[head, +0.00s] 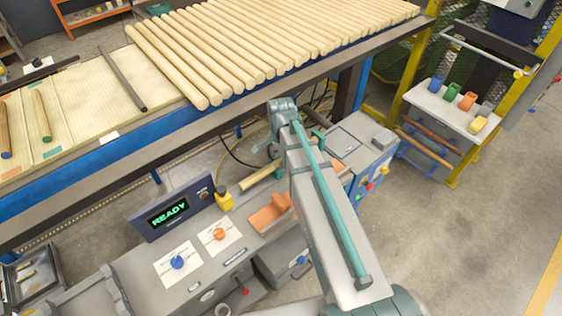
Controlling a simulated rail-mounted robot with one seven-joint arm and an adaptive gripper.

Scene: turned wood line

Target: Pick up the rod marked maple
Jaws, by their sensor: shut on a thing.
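A pale wooden rod (262,177) lies across the space above the grey workbench, running behind my arm. My gripper (285,160) is shut on it, with its fingertips mostly hidden by my own arm. The rod's left end is near a yellow piece (225,200); I cannot tell whether they touch. No maple marking is readable. On the conveyor at the left lie a rod with a green end (41,115) and a darker rod with a blue end (4,135).
Many pale rods (250,45) lie side by side on the conveyor. The bench holds a READY display (170,210), blue (177,262) and orange (218,234) pieces on white cards, and an orange block (270,213). A rack with coloured cups (453,92) stands right. Floor at right is clear.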

